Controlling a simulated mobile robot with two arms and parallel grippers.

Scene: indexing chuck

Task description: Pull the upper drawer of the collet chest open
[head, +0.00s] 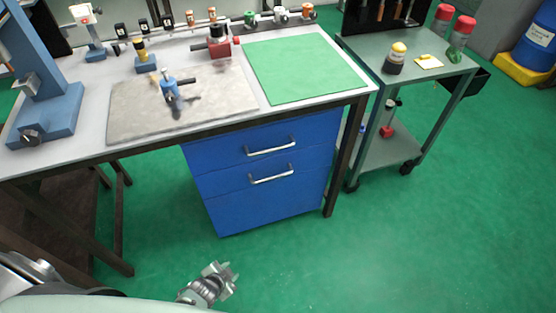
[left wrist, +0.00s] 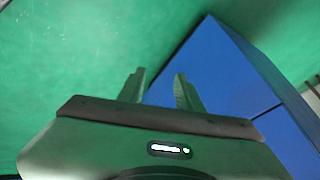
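The blue collet chest (head: 268,205) stands under the workbench. Its upper drawer (head: 215,152) has a pale bar handle (head: 271,147) and looks closed. A second bar handle (head: 271,175) sits on the drawer front below. My left gripper (head: 223,271) is low in front of the chest, apart from it and from both handles. In the left wrist view its two fingers (left wrist: 160,88) are spread with nothing between them, and the blue chest (left wrist: 215,75) is beyond them; no handle is clearly visible there. My right gripper is not in view.
The workbench (head: 90,120) carries a grey plate (head: 215,100), a green mat (head: 305,70) and several tools. A trolley (head: 425,50) stands to the right. Dark bench legs (head: 345,165) flank the chest. The green floor (head: 400,250) in front is clear.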

